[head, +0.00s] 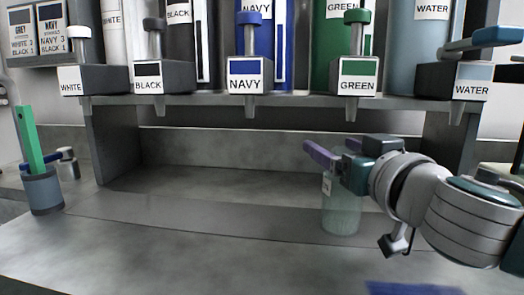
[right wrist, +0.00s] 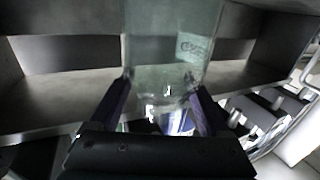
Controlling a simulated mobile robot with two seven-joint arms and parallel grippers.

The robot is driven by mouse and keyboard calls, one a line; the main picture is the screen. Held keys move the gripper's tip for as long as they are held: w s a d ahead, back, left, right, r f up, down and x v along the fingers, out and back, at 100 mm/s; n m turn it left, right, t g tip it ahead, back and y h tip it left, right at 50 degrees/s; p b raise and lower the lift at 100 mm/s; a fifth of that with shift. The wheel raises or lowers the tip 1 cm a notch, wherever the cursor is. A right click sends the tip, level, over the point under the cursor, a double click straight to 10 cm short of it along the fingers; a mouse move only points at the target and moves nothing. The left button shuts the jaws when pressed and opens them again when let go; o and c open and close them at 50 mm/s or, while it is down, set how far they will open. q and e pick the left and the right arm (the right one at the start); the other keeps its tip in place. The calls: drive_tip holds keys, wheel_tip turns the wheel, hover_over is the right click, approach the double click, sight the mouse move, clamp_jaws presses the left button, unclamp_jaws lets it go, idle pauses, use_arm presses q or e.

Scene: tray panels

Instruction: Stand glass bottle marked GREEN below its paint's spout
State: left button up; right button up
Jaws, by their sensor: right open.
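A clear, pale-green glass bottle (head: 342,214) stands upright on the grey surface below and slightly left of the GREEN spout (head: 352,108) in the head view. I cannot tell whether it is straight under it in depth. My right gripper (head: 326,158) is at the bottle's upper part, its purple fingers apart. In the right wrist view the bottle (right wrist: 170,45) lies between the open fingers (right wrist: 160,105), with a small gap showing at least on one side. Its label (right wrist: 193,48) is too blurred to read fully. My left gripper is out of view.
The spout row holds WHITE (head: 72,80), BLACK (head: 148,78), NAVY (head: 250,76) and WATER (head: 472,82) besides GREEN. The middle of the recess is clear. A blue patch (head: 412,288) lies at the front.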

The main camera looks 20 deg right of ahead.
drive_tip(key=s+a+b, duration=0.1)
drive_tip(key=s, duration=1.1)
drive_tip(key=shift+a, duration=0.4)
